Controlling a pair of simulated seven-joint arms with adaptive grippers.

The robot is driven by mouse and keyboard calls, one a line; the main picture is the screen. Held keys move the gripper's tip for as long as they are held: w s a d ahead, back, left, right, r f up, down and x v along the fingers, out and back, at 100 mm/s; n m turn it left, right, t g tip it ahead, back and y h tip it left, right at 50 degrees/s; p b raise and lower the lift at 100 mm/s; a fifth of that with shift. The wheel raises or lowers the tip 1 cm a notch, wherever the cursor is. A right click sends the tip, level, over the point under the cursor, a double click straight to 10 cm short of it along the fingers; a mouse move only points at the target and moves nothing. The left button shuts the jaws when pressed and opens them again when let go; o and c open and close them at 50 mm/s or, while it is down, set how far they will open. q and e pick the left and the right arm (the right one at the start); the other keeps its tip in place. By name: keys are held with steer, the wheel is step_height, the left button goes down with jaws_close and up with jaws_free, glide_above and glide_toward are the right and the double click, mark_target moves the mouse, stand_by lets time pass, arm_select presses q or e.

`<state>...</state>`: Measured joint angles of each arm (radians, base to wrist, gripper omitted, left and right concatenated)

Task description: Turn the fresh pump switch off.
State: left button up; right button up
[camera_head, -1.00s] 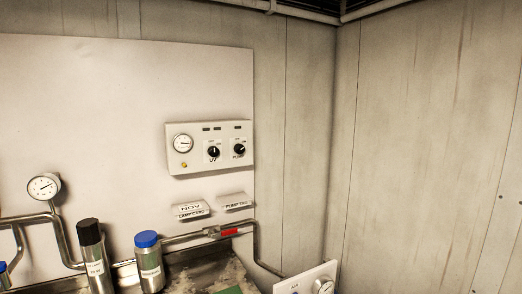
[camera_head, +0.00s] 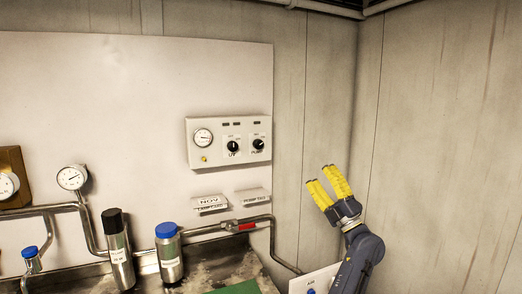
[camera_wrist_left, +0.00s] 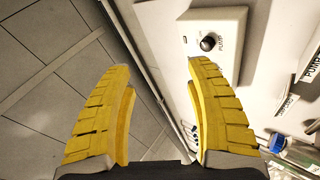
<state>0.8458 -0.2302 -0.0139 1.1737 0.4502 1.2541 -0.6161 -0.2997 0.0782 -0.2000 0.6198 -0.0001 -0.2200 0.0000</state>
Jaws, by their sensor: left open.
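A white control box (camera_head: 229,142) hangs on the white wall board. It has a round gauge, a black knob marked UV (camera_head: 233,147) and a black knob marked PUMP (camera_head: 258,144) at its right. I cannot read the word "fresh" there. My left gripper (camera_head: 321,176), with yellow fingers, is to the right of and lower than the box in the head view, apart from it. It is open and empty. In the left wrist view, a black knob (camera_wrist_left: 208,43) on the white box shows beyond the right finger, outside the gap between the fingers (camera_wrist_left: 158,66). My right gripper is not in view.
Two paper labels (camera_head: 210,203) (camera_head: 252,196) stick out below the box. A metal pipe with a red-handled valve (camera_head: 246,226) runs beneath. Black-capped (camera_head: 117,250) and blue-capped (camera_head: 169,252) bottles stand left. The wall right of the box is bare.

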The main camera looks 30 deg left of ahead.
arm_select(q)
steer(key=s+a+r+n+g+h, duration=0.2)
steer(key=a+r+n+g, duration=0.4)
steer(key=a+n+g, duration=0.1)
steer(key=n+t+h, duration=0.2)
steer(key=h, duration=0.6)
glide_toward(260, 144)
steer(key=x, duration=0.9)
steer(key=shift+w+a, duration=0.2)
steer(key=shift+a, duration=0.15)
jaws_close()
